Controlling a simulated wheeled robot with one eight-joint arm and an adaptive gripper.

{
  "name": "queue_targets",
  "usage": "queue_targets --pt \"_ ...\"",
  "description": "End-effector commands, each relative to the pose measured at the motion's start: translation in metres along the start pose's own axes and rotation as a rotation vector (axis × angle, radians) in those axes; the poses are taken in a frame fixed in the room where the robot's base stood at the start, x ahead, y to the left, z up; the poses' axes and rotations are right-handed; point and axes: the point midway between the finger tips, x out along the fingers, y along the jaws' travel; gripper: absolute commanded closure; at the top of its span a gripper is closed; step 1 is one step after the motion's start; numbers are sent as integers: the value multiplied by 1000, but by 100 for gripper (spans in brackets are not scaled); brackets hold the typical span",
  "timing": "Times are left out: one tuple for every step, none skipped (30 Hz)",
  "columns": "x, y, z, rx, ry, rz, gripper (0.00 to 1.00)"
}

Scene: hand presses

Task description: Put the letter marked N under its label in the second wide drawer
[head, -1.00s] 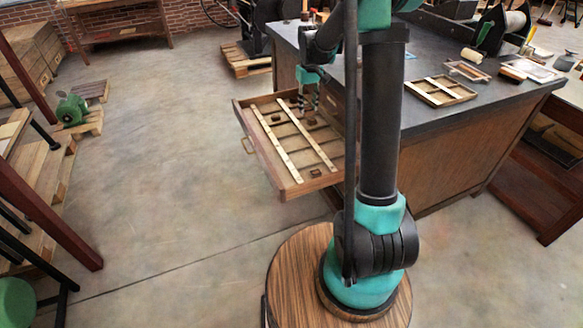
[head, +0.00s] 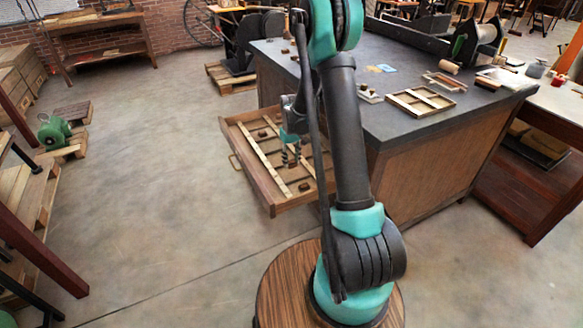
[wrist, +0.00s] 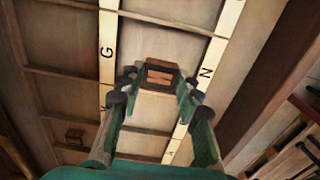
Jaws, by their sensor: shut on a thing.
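My gripper (wrist: 155,90) is shut on a small wooden letter block (wrist: 160,72) in the wrist view. The block is over the open drawer (head: 243,162), between a strip labelled G (wrist: 107,50) and a strip labelled N (wrist: 207,72). The N label is just right of the block. In the head view my gripper (head: 291,158) is low over the near part of the drawer. Whether the block touches the drawer floor cannot be told.
Another block (wrist: 75,135) lies in a compartment at lower left in the wrist view. Dividers split the drawer into compartments. The grey-topped cabinet (head: 420,160) is right of the drawer and carries a wooden tray (head: 420,100). The floor left of the drawer is clear.

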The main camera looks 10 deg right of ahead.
Motion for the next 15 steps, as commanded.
queue_targets --pt "2 0 0 0 0 0 82" --pt "4 0 0 0 0 0 82" --pt "6 0 0 0 0 0 82" --pt "9 0 0 0 0 0 82" --pt "12 0 0 0 0 0 82" --pt "17 0 0 0 0 0 82" --pt "21 0 0 0 0 0 82" --pt "26 0 0 0 0 0 82" --pt "31 0 0 0 0 0 82" --pt "35 0 0 0 0 0 82" --pt "37 0 0 0 0 0 82" --pt "40 0 0 0 0 0 82" --pt "40 0 0 0 0 0 82" --pt "40 0 0 0 0 0 82" --pt "40 0 0 0 0 0 82"
